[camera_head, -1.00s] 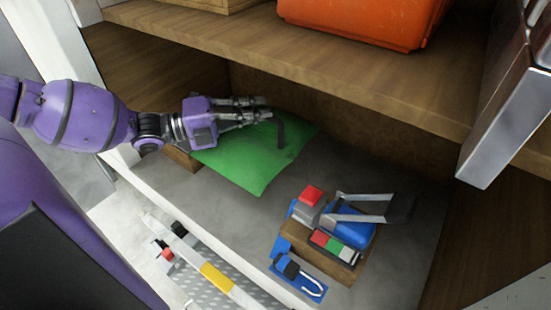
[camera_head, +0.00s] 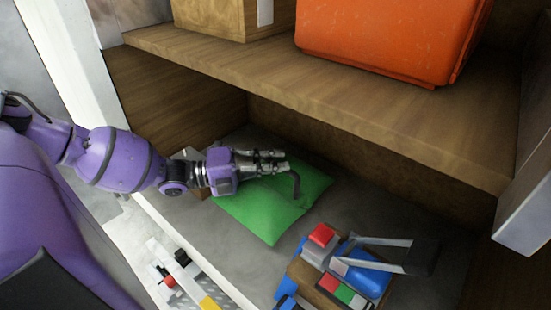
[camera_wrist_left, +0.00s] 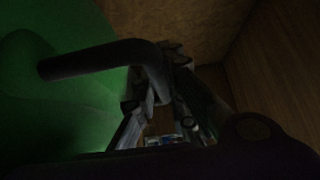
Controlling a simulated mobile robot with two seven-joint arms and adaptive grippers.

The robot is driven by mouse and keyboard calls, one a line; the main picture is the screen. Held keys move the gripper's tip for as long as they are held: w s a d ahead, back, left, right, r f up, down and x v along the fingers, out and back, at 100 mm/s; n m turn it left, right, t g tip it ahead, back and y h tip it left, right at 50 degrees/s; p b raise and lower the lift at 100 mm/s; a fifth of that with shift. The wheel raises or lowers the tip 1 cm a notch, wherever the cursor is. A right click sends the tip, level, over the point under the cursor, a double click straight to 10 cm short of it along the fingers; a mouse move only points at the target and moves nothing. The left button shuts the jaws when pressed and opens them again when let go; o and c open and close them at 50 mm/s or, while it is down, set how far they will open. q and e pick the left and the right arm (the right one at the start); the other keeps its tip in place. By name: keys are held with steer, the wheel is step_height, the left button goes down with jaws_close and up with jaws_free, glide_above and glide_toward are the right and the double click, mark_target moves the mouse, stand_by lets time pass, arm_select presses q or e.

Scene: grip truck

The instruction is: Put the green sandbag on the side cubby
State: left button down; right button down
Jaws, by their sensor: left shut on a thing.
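The green sandbag (camera_head: 266,215) lies on the grey floor of the lower compartment (camera_head: 225,256), toward its left side. My left gripper (camera_head: 284,165) reaches in from the left over the bag's top edge and is shut on its dark handle (camera_head: 296,184). In the left wrist view the dark handle (camera_wrist_left: 105,58) runs into the fingers (camera_wrist_left: 160,110), with the green bag (camera_wrist_left: 50,100) beside it. Whether the bag is clear of the floor, I cannot tell. My right gripper is not in view.
A wooden box with blue, red and green tools (camera_head: 345,270) stands right of the bag. A wooden shelf (camera_head: 330,95) hangs above, holding an orange case (camera_head: 390,38) and a wooden crate (camera_head: 222,18). A white post (camera_head: 66,50) stands at the left.

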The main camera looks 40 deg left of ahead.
arm_select(q)
steer(key=shift+w+f, duration=0.1)
steer(key=shift+f, duration=0.8)
steer(key=shift+f, duration=0.1)
steer(key=c, duration=1.8)
jaws_free()
steer(key=shift+s+f, duration=0.2)
steer(key=shift+f, duration=0.1)
steer(key=shift+r, duration=0.1)
steer(key=v, duration=1.2)
